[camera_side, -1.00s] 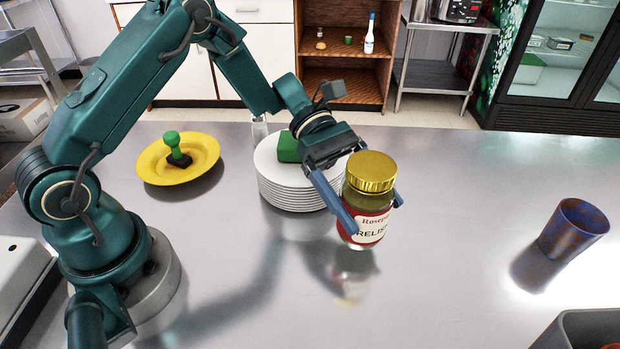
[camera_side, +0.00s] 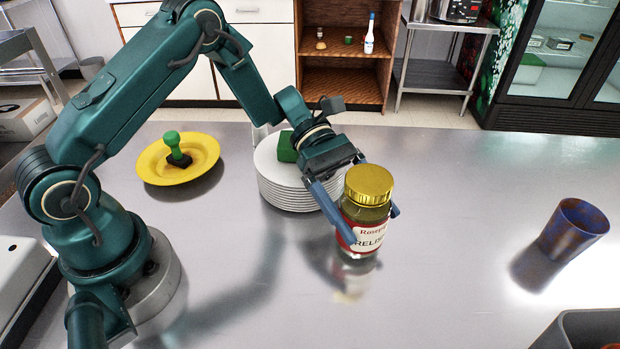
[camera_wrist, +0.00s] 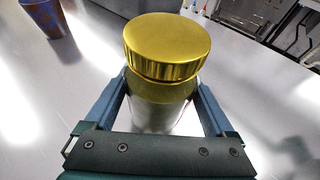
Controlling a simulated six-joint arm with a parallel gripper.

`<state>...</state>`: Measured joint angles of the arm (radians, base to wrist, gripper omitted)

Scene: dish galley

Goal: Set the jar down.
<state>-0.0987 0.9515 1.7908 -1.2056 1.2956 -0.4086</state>
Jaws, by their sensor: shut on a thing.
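The relish jar (camera_side: 366,218) has a gold lid, a red and white label and clear glass. It is upright in the side view, to the right of the plate stack. My gripper (camera_side: 368,224) is shut on the jar, with one blue finger on each side. The jar's base is close to the steel counter (camera_side: 450,260); I cannot tell whether it touches. In the wrist view the gold lid (camera_wrist: 167,45) fills the middle between my fingers, and the jar's base is hidden.
A stack of white plates (camera_side: 290,190) with a green object (camera_side: 286,147) on top stands just left of the jar. A yellow plate (camera_side: 150,168) holds a green-handled item (camera_side: 174,146). A blue-brown cup (camera_side: 572,230) stands at right. A grey bin (camera_side: 585,325) is at lower right. The counter between jar and cup is clear.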

